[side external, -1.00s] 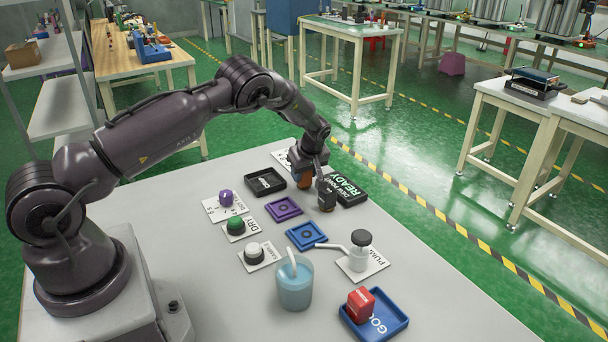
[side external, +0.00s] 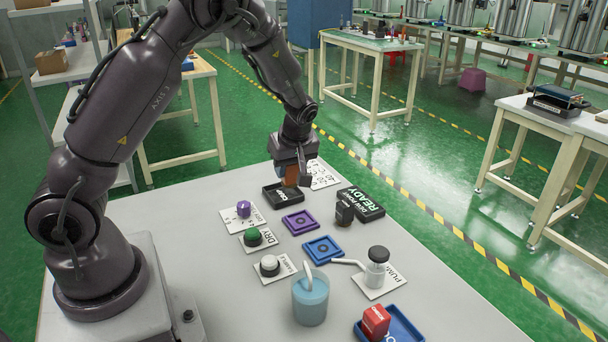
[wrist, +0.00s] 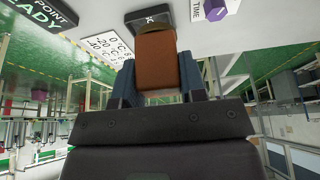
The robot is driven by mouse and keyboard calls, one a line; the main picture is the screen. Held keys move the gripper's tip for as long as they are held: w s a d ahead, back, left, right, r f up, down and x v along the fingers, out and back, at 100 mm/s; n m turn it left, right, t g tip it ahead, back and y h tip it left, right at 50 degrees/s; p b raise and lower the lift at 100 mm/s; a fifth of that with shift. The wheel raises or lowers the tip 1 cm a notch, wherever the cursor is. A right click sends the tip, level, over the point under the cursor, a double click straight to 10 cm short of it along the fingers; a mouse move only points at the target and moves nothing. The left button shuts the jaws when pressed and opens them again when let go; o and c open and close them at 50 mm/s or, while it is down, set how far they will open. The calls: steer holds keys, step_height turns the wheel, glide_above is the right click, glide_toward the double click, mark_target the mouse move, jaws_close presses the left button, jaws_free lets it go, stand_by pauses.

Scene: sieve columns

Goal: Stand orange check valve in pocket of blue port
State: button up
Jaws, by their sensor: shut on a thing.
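My gripper (side external: 292,172) is shut on an orange-brown block, which I take for the orange check valve (side external: 290,177). The valve fills the middle of the wrist view (wrist: 158,65), with a darker end pointing away from me. It is over or just behind the black tray (side external: 270,197); I cannot tell whether it touches it. The blue port (side external: 336,258) is a flat square with a round pocket at its centre. It lies nearer the camera, past the purple port, apart from my gripper. It does not show in the wrist view.
The purple port (side external: 287,222) lies between the black tray and blue port. A dark upright block (side external: 345,210) stands beside the READY box (side external: 362,205). A blue cup (side external: 310,303) and several buttons stand nearby.

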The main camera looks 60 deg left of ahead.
steer(key=shift+s+d+f+m, duration=0.1)
steer(key=shift+s+d+m, duration=0.15)
steer(key=shift+s, duration=0.2)
steer(key=s+d+r+m+h, duration=0.1)
steer(key=s+d+m+h, duration=0.45)
steer(key=m, duration=1.15)
steer(key=s+d+r+m+h, duration=0.1)
steer(key=s+d+m+h, duration=0.5)
steer(key=m, duration=1.1)
steer(key=y, duration=0.3)
glide_toward(328, 254)
steer(key=shift+d+f+m+h, duration=0.25)
steer(key=shift+d+f+m, duration=0.1)
steer(key=shift+f, duration=0.3)
steer(key=shift+w+f, duration=0.15)
steer(key=shift+f, duration=0.8)
steer(key=shift+w+f, duration=0.15)
steer(key=shift+f, duration=0.8)
